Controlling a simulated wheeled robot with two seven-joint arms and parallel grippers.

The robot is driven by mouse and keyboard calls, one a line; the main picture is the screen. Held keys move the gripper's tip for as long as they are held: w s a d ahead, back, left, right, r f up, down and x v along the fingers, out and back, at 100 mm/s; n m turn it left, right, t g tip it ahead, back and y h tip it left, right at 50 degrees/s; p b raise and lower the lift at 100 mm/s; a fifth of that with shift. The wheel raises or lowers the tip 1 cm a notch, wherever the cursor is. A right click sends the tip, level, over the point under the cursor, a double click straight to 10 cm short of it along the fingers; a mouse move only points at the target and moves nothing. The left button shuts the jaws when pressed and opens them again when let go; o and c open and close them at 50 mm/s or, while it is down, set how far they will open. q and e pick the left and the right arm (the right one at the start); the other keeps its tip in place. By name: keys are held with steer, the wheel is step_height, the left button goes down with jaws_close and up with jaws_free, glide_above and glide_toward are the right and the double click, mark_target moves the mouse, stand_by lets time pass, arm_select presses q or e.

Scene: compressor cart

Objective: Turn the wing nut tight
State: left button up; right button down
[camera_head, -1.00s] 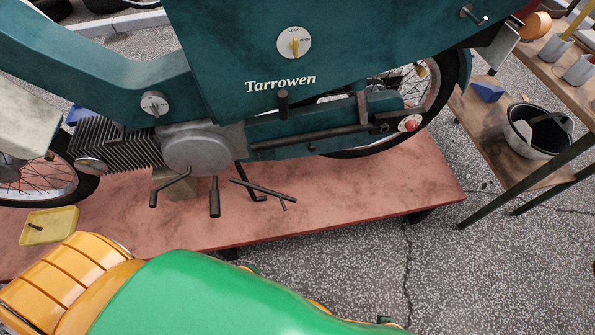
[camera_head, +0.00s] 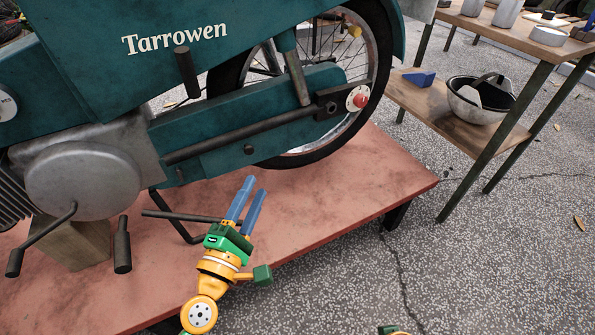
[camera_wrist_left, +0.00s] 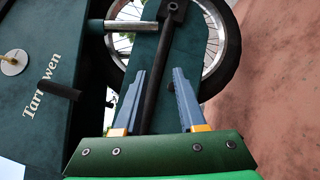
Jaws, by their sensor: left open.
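My left gripper (camera_head: 256,186) is open and empty, with two blue fingers pointing up toward the teal motorbike's rear arm. It is in front of the bike, above the red platform. In the left wrist view the open fingers (camera_wrist_left: 160,72) frame a long dark rod (camera_wrist_left: 158,75), with the rod farther off and not gripped. In the head view the rod (camera_head: 240,137) runs along the rear arm to a dark block (camera_head: 331,107) near the wheel hub. A red knob (camera_head: 361,100) on a pale disc sits beside that block. I cannot make out a wing nut's shape clearly.
The red platform (camera_head: 400,175) is bare at right. Pedals and a stand leg (camera_head: 165,215) stick out near my gripper.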

mark_target(180, 176)
arm_select(q)
steer(key=a+n+y, duration=0.3)
steer(key=n, duration=0.2)
steer(key=a+n+y, duration=0.4)
steer(key=n, duration=0.1)
steer(key=w+a+f+n+y, duration=0.1)
steer(key=a+n+y, duration=0.2)
steer(key=n, duration=0.2)
steer(key=shift+w+a+n, duration=0.1)
steer(key=shift+a+n, duration=0.05)
steer(key=shift+n, duration=0.25)
steer(key=a+f+n+g+y, duration=0.1)
steer(key=n, duration=0.1)
steer(key=a+f+n+g+y, duration=0.1)
steer(key=n, duration=0.1)
steer(key=a+f+n+g+y, duration=0.1)
steer(key=a+n, duration=0.1)
steer(key=shift+s+f+g+y, duration=0.15)
steer(key=shift+s+g+y, duration=0.15)
steer(key=shift+s, duration=0.1)
steer(key=x, duration=0.6)
steer(key=shift+s+a+f, duration=0.1)
steer(key=shift+a+f, duration=0.05)
steer(key=shift+w+a, duration=0.25)
steer(key=shift+w, duration=0.15)
arm_select(e)
steer(key=f, duration=0.3)
steer(key=shift+s+f, duration=0.25)
steer(key=shift+s, duration=0.05)
